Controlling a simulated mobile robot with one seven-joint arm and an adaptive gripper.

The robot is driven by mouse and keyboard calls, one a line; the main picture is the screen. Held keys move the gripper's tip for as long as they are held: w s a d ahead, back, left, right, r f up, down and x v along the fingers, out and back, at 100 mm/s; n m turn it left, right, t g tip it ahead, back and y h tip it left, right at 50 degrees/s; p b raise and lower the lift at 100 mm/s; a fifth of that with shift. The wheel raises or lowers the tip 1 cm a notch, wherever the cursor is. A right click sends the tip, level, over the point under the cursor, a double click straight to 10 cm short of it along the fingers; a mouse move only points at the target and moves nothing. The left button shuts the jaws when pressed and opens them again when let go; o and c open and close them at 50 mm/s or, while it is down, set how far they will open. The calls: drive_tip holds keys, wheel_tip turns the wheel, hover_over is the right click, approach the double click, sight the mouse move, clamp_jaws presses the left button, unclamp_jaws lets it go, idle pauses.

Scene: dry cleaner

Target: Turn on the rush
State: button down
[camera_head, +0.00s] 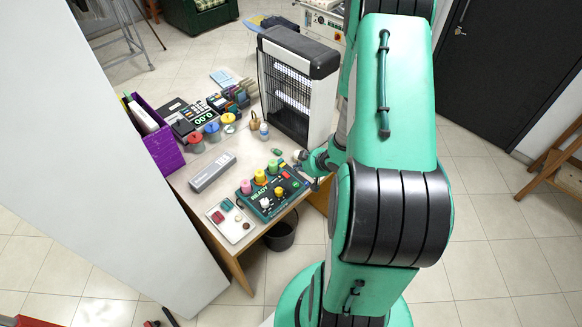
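A dark green control box (266,204) sits at the front right of the wooden desk. Which control is the rush is too small to read. My gripper (308,167) is just off the box's right rear corner, low over the desk's right edge. My green arm comes down in front and hides part of it. Whether its fingers are open or shut does not show clearly, nor whether it touches the box.
A grey bar-shaped device (212,172) and a white tray (231,221) with small pieces lie left of the box. A tall black-and-white lamp unit (298,86) stands behind. A purple bin (163,146), jars and a calculator fill the desk's left side. A dark bucket (281,236) is below.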

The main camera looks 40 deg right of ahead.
drive_tip(key=v, duration=0.3)
drive_tip(key=shift+s+f, duration=0.2)
drive_tip(key=shift+f, duration=0.05)
idle(0.4)
